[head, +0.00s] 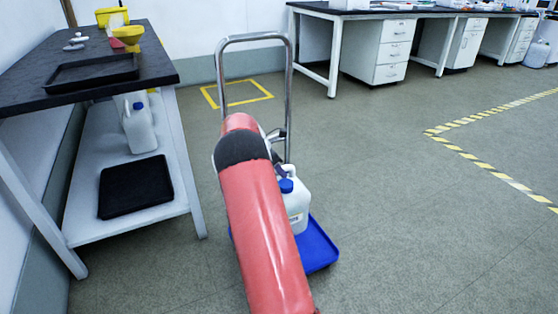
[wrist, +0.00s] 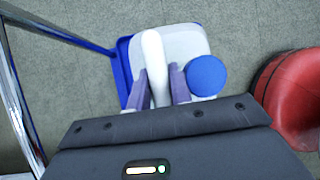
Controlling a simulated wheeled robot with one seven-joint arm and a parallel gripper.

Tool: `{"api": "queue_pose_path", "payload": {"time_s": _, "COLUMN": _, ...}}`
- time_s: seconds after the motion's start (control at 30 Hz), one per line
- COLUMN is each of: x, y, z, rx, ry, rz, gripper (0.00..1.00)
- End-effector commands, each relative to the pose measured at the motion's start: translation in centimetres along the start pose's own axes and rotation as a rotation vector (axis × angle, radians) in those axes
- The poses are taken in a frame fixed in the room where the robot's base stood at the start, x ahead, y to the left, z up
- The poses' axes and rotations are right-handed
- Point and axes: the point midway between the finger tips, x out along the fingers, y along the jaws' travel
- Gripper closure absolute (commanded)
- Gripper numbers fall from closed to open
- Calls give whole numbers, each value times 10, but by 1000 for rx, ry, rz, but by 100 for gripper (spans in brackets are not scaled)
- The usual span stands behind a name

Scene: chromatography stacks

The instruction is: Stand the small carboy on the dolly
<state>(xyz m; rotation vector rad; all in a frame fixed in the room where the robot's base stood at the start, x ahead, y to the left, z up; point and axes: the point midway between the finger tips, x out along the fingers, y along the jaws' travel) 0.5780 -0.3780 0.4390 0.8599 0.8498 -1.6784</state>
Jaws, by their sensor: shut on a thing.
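The small carboy (head: 295,203) is a white jug with a blue cap, partly hidden behind my red arm in the head view. It looks upright over the blue dolly (head: 318,247), which has a tall chrome handle. In the wrist view my gripper (wrist: 160,84) is shut on the handle of the carboy (wrist: 178,45), with the blue cap to the right of the fingers. The blue dolly bed (wrist: 124,62) shows below the carboy along its left side. I cannot tell whether the carboy's base touches the dolly.
A bench (head: 165,72) with a black top stands at left; another white jug (head: 139,128) and a black tray (head: 135,186) are on its lower shelf. The chrome handle (head: 288,95) rises beside my arm. A yellow floor square (head: 238,105) lies behind. Floor at right is clear.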

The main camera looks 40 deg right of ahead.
Motion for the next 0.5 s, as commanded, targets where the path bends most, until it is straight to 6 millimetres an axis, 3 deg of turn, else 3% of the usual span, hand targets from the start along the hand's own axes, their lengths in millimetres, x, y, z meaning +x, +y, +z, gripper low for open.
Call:
{"api": "queue_pose_path", "payload": {"time_s": 0.2, "x": 31, "y": 5, "z": -17, "rx": 1, "ry": -5, "rz": 3, "gripper": 100}}
{"api": "queue_pose_path", "payload": {"time_s": 0.5, "x": 45, "y": 8, "z": -24, "rx": 2, "ry": -6, "rz": 5, "gripper": 100}}
